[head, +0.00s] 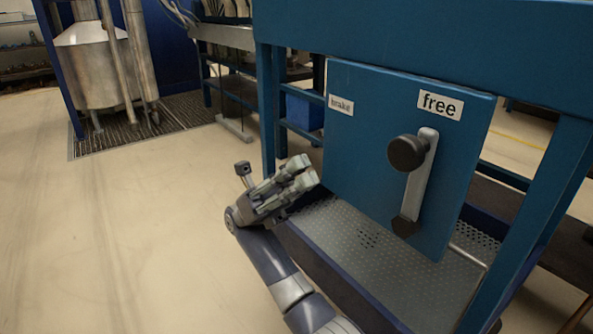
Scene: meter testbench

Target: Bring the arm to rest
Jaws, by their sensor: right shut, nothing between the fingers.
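My right gripper (303,172) is in the head view, left of the blue panel (360,135) and in front of the bench frame. Its fingers are shut and hold nothing. My right arm comes up from the bottom of the picture. On the panel, a grey lever (421,175) with a dark round knob (407,152) at its upper end stands nearly upright. Its upper end lies below the "free" label (440,104). The "brake" label (341,105) is at the panel's upper left. The gripper is apart from the lever. My left gripper is not in view.
A perforated metal tray (370,265) lies below the panel. The blue bench frame (535,225) stands around it. A metal tank (90,70) stands at the back left on a grating (150,130). The floor (110,235) at left is clear.

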